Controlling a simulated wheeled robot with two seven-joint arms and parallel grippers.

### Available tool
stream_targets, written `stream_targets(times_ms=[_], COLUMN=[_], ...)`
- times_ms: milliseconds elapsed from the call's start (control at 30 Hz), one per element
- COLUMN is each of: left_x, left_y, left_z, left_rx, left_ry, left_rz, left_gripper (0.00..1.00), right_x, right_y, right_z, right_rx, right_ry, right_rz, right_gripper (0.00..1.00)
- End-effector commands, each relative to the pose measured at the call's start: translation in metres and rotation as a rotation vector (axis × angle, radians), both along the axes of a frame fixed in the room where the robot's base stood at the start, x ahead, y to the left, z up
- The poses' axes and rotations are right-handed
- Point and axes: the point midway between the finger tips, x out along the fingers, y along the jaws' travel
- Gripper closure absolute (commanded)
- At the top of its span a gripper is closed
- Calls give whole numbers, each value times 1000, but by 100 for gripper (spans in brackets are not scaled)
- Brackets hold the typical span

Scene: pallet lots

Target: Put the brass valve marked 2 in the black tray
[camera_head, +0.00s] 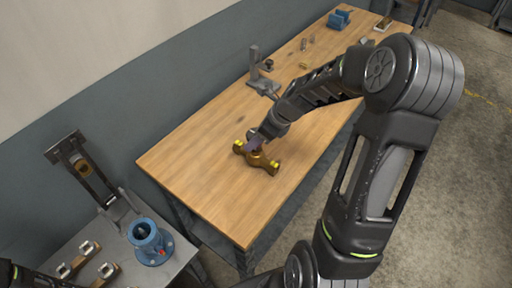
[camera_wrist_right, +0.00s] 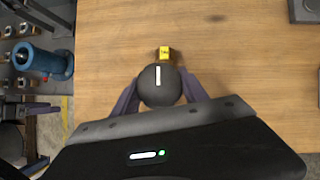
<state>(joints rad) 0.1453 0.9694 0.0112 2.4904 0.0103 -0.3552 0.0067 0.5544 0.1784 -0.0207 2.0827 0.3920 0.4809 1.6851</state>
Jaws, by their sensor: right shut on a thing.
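A brass valve (camera_head: 265,162) with yellow ends lies on the near part of the wooden table (camera_head: 220,185) in the head view. My right gripper (camera_head: 256,144) reaches down to it from above. In the right wrist view its two fingers close on both sides of the valve's round black knob (camera_wrist_right: 161,86), which has a white stripe. I cannot make out a black tray for certain. My left gripper is not in view.
A grey stand (camera_head: 258,72) stands further back on the table, with small parts and a blue piece (camera_head: 339,19) beyond. A lower bench at the left holds a blue flanged pipe (camera_head: 149,240), a tilted metal frame (camera_head: 85,170) and small clamps. Wood around the valve is clear.

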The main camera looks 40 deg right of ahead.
Motion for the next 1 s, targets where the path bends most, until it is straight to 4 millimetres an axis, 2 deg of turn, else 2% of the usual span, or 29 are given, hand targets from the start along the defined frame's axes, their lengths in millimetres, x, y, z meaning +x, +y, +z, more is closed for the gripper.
stream_targets(times_ms=[233, 533, 700, 1000], left_x=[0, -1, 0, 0], left_y=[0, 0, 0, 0], left_z=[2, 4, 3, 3], left_rx=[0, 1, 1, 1], left_ry=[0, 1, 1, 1], left_rz=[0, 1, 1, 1], left_gripper=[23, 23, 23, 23], right_x=[2, 2, 2, 1], right_y=[0, 0, 0, 0], right_z=[20, 73, 95, 102], right_rx=[-3, -4, -2, -1], right_ry=[-6, -9, -7, -3], right_rz=[1, 0, 0, 0], right_gripper=[100, 100, 100, 100])
